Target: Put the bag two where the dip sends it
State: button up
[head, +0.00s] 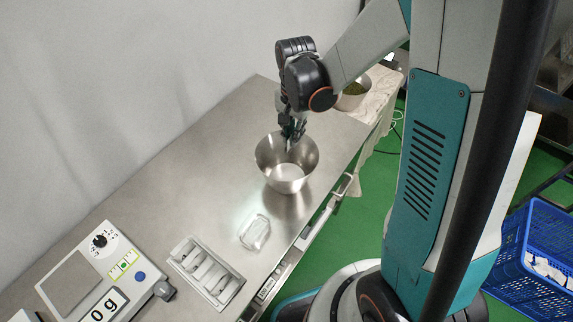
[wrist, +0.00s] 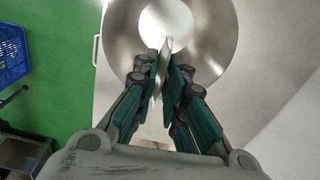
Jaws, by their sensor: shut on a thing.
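My gripper (head: 291,133) points down over the far side of a steel bowl (head: 268,158). In the wrist view my gripper (wrist: 166,62) is shut on a thin pale bag (wrist: 165,50), seen nearly edge-on between the fingertips. I cannot read any mark on it to tell that it is bag two. The bowl (wrist: 222,30) lies beneath the fingertips, with a bright round bottom. Whether the bag touches the bowl or anything in it, I cannot tell.
A clear dish (head: 255,233) and a grey slotted rack (head: 222,293) stand nearer on the steel table (head: 205,190). A scale (head: 118,276) reading 0 g is at lower left. A blue crate (head: 535,255) is at right.

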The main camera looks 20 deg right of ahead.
jog(key=shift+f+b, duration=1.6)
jog(key=shift+f, duration=1)
jog(key=o, duration=0.7)
jog(key=shift+r, duration=0.1)
notch_tip(320, 180, up, 12)
jog(key=shift+f, duration=0.1)
